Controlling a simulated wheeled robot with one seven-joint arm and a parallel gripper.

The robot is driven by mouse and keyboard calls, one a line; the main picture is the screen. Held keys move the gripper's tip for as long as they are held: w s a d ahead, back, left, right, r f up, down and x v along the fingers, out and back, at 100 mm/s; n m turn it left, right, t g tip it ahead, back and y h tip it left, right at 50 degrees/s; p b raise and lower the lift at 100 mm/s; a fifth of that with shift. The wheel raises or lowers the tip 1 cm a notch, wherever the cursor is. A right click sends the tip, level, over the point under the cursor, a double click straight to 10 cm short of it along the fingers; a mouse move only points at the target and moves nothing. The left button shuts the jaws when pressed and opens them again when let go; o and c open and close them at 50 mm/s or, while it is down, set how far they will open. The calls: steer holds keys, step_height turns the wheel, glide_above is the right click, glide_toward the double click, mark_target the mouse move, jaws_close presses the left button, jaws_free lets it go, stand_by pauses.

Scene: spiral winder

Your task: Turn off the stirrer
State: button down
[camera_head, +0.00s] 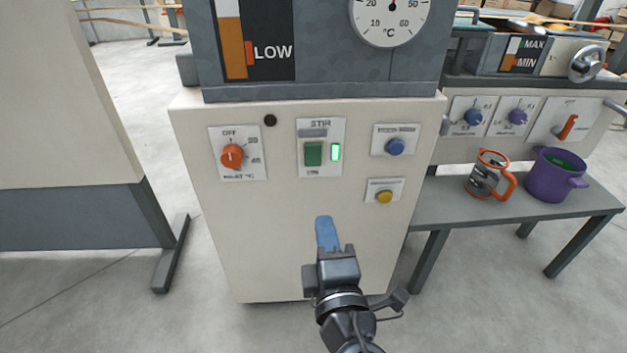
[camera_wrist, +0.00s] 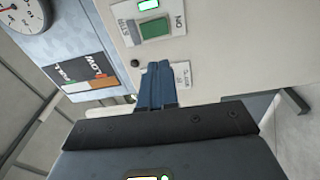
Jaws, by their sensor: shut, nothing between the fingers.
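The STIR plate (camera_head: 319,122) is on the front of the cream cabinet, with a green rocker switch (camera_head: 313,153) in its middle. A green lamp (camera_head: 336,152) beside the switch is lit. The wrist view shows the switch (camera_wrist: 155,27) and the lit lamp (camera_wrist: 148,5) turned sideways. My gripper (camera_head: 325,220) is below the STIR plate in the head view, apart from the switch. Its blue fingers (camera_wrist: 157,82) are shut with nothing between them and point toward the panel.
An orange heat dial (camera_head: 232,156) is left of the switch. A blue button (camera_head: 395,147) and a yellow button (camera_head: 384,196) are on the right. A bench (camera_head: 470,211) with an orange-handled jug (camera_head: 488,176) and a purple pot (camera_head: 555,176) stands at the right.

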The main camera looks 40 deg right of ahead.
mark_target(312, 151)
steer(key=shift+w+r+h+b, duration=0.35)
steer(key=shift+w+r+h, duration=0.3)
steer(key=shift+h, duration=0.15)
steer(key=shift+f, duration=0.1)
steer(key=x, duration=1.3)
steer(key=shift+w+d+b, duration=0.2)
steer(key=shift+w+b, duration=0.15)
steer(key=shift+b, duration=0.05)
steer(key=shift+w, duration=0.1)
steer(key=shift+w+d+r+p, duration=0.15)
steer(key=shift+r+p, duration=0.3)
steer(key=shift+p, duration=0.4)
steer(key=shift+f, duration=0.25)
